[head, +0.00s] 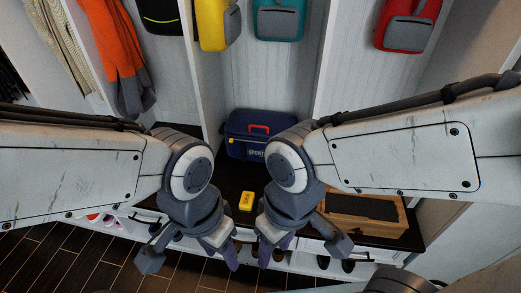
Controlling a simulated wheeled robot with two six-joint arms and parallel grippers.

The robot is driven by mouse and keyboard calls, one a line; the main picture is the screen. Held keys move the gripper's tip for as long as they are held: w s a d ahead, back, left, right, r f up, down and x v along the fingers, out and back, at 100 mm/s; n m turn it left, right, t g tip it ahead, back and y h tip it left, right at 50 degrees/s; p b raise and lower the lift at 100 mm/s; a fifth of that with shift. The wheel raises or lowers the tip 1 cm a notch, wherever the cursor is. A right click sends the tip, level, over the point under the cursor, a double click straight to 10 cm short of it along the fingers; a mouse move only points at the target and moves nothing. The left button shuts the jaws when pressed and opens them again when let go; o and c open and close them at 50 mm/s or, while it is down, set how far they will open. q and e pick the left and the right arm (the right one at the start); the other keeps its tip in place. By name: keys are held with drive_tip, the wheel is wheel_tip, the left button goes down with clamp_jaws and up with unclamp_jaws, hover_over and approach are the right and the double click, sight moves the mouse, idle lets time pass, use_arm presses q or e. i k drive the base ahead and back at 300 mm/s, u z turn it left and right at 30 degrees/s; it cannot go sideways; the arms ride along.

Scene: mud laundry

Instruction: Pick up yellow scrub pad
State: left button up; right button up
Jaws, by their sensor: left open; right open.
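The yellow scrub pad (246,201) is a small yellow block on the dark bench top, in the gap between my two grippers. My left gripper (190,262) hangs to the left of the pad and nearer to me, open and empty. My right gripper (300,252) hangs to the right of the pad and nearer to me, also open and empty. Neither gripper touches the pad in this view. Parts of the bench around it are hidden by my arms.
A blue sports bag (247,126) with a red handle stands behind the pad. A wooden box (372,231) sits at the right end of the bench. Shoes (348,266) are on the shelf below. Backpacks (408,25) and coats (117,50) hang above.

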sight(246, 204)
drive_tip(key=z, duration=0.45)
drive_tip(key=i, duration=1.1)
drive_tip(key=u, duration=0.7)
